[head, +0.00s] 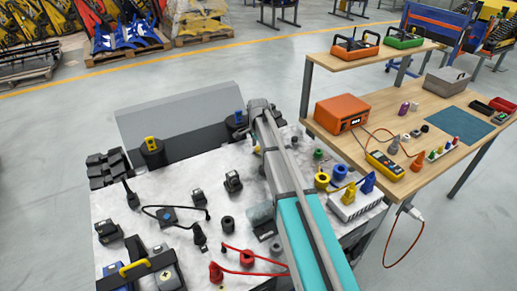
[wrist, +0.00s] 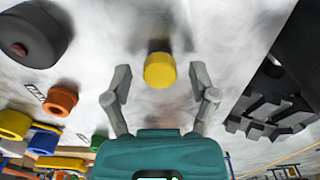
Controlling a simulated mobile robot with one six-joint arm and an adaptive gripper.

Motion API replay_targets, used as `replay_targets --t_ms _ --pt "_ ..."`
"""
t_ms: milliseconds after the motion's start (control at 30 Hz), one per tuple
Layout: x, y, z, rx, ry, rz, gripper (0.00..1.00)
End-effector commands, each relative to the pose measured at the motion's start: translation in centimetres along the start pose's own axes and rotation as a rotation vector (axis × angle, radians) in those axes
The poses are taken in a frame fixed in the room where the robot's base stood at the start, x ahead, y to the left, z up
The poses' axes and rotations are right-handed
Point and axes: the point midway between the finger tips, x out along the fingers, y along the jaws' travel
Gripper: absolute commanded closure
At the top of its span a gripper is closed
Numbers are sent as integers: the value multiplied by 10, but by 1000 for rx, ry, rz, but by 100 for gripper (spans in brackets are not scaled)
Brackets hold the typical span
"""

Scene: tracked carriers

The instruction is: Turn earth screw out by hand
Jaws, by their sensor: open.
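A yellow round knob (wrist: 159,72) on a short dark stem stands out from the pale speckled surface in the wrist view. It looks like the earth screw, though no label on it can be read. My gripper (wrist: 160,85) is open, with one grey finger on each side of the knob. Gaps show between the knob and both fingers, and nothing is held. I cannot tell how deep the knob sits between the fingertips. In the head view my arm crosses the middle, and I cannot make out the fingertips or this knob.
The pale panel (head: 150,215) carries several black connectors and a red cable (head: 245,258). In the wrist view a black cylinder (wrist: 35,35) and an orange ring (wrist: 61,99) lie left, black track blocks (wrist: 270,115) right. A wooden workbench (head: 440,100) stands right.

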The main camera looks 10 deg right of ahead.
Motion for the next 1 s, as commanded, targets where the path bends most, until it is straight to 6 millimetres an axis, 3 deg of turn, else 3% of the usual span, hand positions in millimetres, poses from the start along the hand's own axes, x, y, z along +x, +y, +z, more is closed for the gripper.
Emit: replay_targets --t_ms 600,933,1000 --pt "-1 0 0 42 0 0 26" --pt "-1 0 0 41 0 0 85" --pt "-1 0 0 41 0 0 93"
